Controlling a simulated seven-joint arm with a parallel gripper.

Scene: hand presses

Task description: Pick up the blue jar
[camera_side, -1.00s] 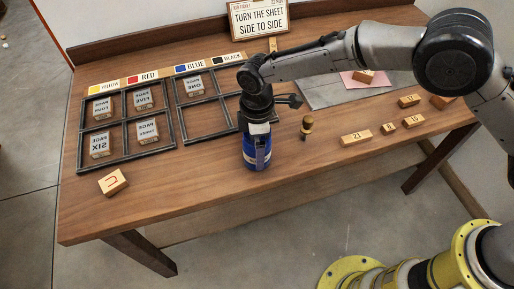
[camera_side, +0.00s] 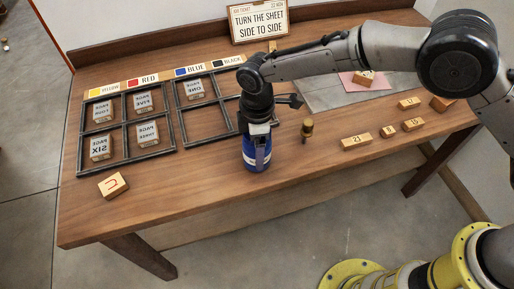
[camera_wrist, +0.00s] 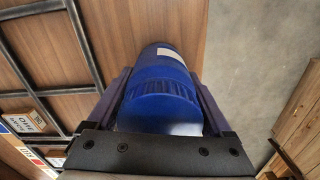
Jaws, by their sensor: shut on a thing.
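The blue jar (camera_side: 256,162) is near the front edge of the wooden table in the side view, with a pale label high on its side. My gripper (camera_side: 258,148) comes down over it from above and is shut on it. In the wrist view the jar (camera_wrist: 163,85) shows its blue ribbed lid and body between the two fingers of my gripper (camera_wrist: 165,105). The jar looks upright. I cannot tell whether its base touches the table.
Black-framed trays (camera_side: 128,158) with several lettered blocks lie left and behind the jar. A wooden block (camera_side: 113,185) lies at front left. A small brass-and-dark handled stamp (camera_side: 307,129) stands right of the jar. Several numbered blocks (camera_side: 356,141) lie farther right. A sign (camera_side: 259,21) stands at the back.

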